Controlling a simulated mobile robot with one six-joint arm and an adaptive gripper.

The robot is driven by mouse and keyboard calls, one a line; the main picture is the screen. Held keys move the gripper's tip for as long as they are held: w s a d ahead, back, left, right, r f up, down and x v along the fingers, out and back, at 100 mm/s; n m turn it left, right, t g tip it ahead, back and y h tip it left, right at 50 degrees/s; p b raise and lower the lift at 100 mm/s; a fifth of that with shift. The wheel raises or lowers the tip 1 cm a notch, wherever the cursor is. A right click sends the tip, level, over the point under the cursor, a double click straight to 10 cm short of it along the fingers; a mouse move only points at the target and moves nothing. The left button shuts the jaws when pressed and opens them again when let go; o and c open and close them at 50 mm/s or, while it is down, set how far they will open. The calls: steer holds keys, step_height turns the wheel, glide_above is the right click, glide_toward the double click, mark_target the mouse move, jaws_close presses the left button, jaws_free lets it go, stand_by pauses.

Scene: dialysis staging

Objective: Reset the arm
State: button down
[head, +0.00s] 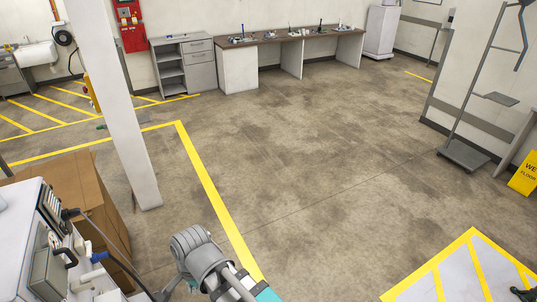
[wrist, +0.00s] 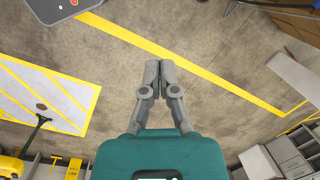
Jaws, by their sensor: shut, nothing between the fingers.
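My gripper (wrist: 152,72) shows in the wrist view with its two grey fingers together and nothing between them. Bare concrete floor lies behind the fingertips, and no object touches them. Part of my grey arm (head: 200,255) shows at the bottom of the head view, left of centre. My gripper itself is outside the head view.
A white pillar (head: 120,110) stands at the left, with a cardboard box (head: 85,195) and white equipment (head: 35,225) below it. A long workbench (head: 290,37) with small items lines the back wall. A yellow wet-floor sign (head: 525,175) stands at right. The middle floor is clear.

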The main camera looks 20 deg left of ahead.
steer(key=w+d+f+n+t+b, duration=0.1)
steer(key=w+d+f+b, duration=0.2)
steer(key=w+d, duration=0.65)
steer(key=w+d+f+b, duration=0.3)
steer(key=w+d, duration=0.6)
steer(key=d, duration=0.2)
steer(key=w+d+f+b, duration=0.2)
steer(key=d, duration=1.1)
steer(key=w+d+f+n+h+b, duration=0.1)
steer(key=w+d+f+b, duration=0.2)
steer(key=d, duration=1.1)
steer(key=shift+w+f+n, duration=0.2)
steer(key=shift+f+n, duration=0.05)
steer(key=shift+n, duration=0.05)
